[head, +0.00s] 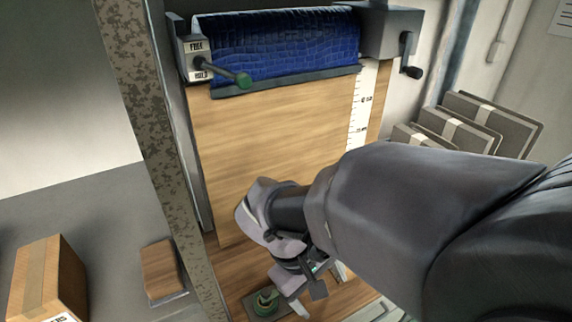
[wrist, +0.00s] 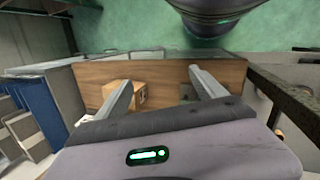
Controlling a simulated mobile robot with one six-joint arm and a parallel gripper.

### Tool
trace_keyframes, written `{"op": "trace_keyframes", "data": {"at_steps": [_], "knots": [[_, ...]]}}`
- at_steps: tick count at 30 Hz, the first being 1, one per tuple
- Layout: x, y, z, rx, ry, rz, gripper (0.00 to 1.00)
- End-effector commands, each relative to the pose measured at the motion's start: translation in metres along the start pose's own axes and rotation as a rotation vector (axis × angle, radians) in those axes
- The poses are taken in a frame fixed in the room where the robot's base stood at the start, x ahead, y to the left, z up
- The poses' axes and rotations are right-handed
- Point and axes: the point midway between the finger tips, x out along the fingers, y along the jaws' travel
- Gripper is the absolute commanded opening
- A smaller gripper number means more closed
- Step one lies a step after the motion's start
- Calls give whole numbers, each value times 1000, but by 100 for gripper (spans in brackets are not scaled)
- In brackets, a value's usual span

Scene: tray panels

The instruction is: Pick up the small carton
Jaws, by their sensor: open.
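My gripper (head: 309,299) is low in front of the wooden board in the head view, and its fingers are apart. In the wrist view my gripper (wrist: 163,77) is open, with nothing between its fingertips. A small tan carton (wrist: 117,87) with a dark mark on one side shows by the left finger, which hides part of it. It is apart from the other finger, and I cannot tell whether the near finger touches it. I cannot make out this carton in the head view, where my arm covers much of the lower right.
A taller labelled carton (head: 40,275) and a brown block (head: 162,268) stand left of a speckled post (head: 150,110). A green knob (head: 266,299) on a dark plate is beside my gripper. Blue sheeting (head: 275,48) hangs above the wooden board (head: 265,135). Grey folders (head: 465,125) stand at right.

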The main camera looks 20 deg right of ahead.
Motion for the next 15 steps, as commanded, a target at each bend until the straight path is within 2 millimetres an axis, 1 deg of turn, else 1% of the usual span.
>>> {"op": "trace_keyframes", "data": {"at_steps": [2,5,8,9,12,15], "knots": [[6,17,-4,-136,-101,83,80],[19,41,-14,-357,-245,211,80],[37,66,-35,-647,-410,360,80],[46,74,-46,-772,-473,419,80],[69,82,-70,-1027,-585,535,80],[84,83,-85,-1162,-634,593,80]]}}
